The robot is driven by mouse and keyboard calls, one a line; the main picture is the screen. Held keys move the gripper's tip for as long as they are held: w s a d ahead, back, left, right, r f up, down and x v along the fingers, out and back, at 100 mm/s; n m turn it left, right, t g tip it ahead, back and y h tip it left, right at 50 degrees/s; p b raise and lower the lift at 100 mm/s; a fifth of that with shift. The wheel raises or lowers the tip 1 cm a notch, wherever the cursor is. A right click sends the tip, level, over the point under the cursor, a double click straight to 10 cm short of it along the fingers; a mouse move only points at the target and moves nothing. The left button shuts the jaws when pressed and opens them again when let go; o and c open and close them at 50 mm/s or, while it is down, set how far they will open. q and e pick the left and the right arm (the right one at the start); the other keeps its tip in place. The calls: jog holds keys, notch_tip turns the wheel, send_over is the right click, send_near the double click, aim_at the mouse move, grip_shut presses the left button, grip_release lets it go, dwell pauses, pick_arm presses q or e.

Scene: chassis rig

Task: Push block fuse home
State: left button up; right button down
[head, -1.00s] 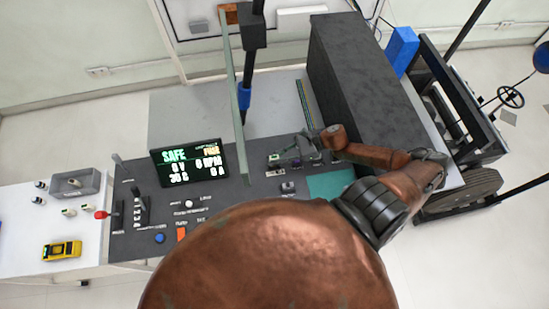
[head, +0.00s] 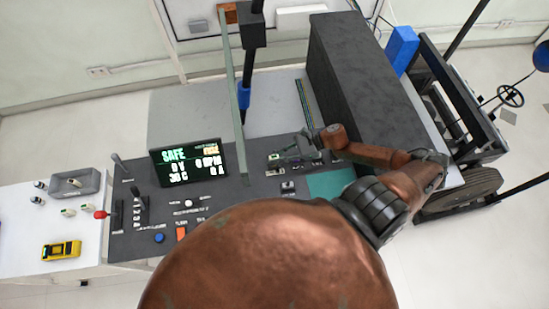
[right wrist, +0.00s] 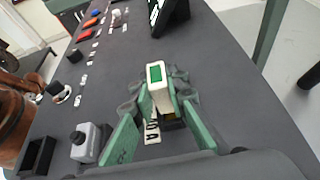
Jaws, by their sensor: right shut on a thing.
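The block fuse (right wrist: 157,85) is a white block with a green patch on its end, seen in the right wrist view. My right gripper (right wrist: 160,103) has its green fingers closed around it. Below the fuse is a dark holder (right wrist: 172,122) with a bit of yellow, mostly hidden by the fuse and fingers. I cannot tell how deep the fuse sits in it. In the head view my right gripper (head: 280,157) is low over the dark panel, to the right of the display. My left gripper is not in view.
The display (head: 187,163) reads SAFE, 0 V, 0 RPM. A glass-like upright panel (head: 234,100) stands just left of my right gripper. A large dark box (head: 360,85) is behind right. A grey switch block (right wrist: 90,142) sits beside the gripper.

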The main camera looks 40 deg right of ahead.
jog(key=shift+b, duration=0.3)
dwell(0.9)
jog(key=shift+f+b, duration=0.35)
jog(key=shift+a+f+b, duration=0.1)
jog(key=shift+f+b, duration=0.2)
jog(key=shift+s+a+f, duration=0.1)
jog(key=shift+a+f, duration=0.05)
jog(key=shift+f, duration=0.1)
jog(key=shift+d+r, duration=0.2)
jog(key=shift+d, duration=0.05)
dwell(0.6)
